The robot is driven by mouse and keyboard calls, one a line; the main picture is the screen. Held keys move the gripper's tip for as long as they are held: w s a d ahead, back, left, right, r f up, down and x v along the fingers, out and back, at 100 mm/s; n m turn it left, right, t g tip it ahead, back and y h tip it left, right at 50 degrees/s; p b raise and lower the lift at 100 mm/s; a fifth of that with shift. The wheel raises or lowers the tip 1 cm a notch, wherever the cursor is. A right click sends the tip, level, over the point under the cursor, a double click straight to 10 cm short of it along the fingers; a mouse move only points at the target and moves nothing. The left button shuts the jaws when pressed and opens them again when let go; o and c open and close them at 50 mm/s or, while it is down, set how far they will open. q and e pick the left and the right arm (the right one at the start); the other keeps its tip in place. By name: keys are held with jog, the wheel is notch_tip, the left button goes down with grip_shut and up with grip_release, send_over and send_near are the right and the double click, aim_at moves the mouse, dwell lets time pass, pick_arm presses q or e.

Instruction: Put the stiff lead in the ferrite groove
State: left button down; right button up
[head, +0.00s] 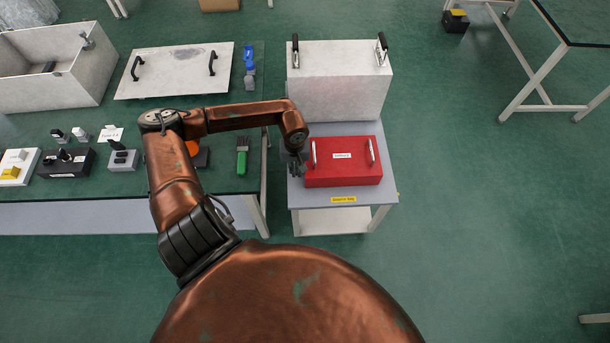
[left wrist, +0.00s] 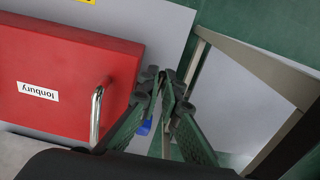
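My left gripper (head: 297,165) points down at the left edge of the small table, just left of the red box. It also shows in the left wrist view (left wrist: 166,95), where its fingers converge toward the tips. A small blue patch (left wrist: 145,127) shows between the fingers; I cannot tell whether it is held or lies beyond. I cannot make out a lead for certain. Small dark blocks, perhaps including the ferrite, stand on the left bench: a black one (head: 66,163) and a grey one with a black top (head: 122,159). My right gripper is not in view.
The red box (head: 342,177) with two handles stands on the small table (head: 305,199), before a white box (head: 340,90). The left bench (head: 225,183) bears a green brush (head: 242,157), a blue item (head: 249,60) and a white lid (head: 175,72).

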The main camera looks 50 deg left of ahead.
pick_arm(q)
notch_tip(320, 180, down, 6)
jog(key=shift+r+b, duration=0.15)
jog(key=shift+b, duration=0.3)
jog(key=c, duration=2.4)
grip_release()
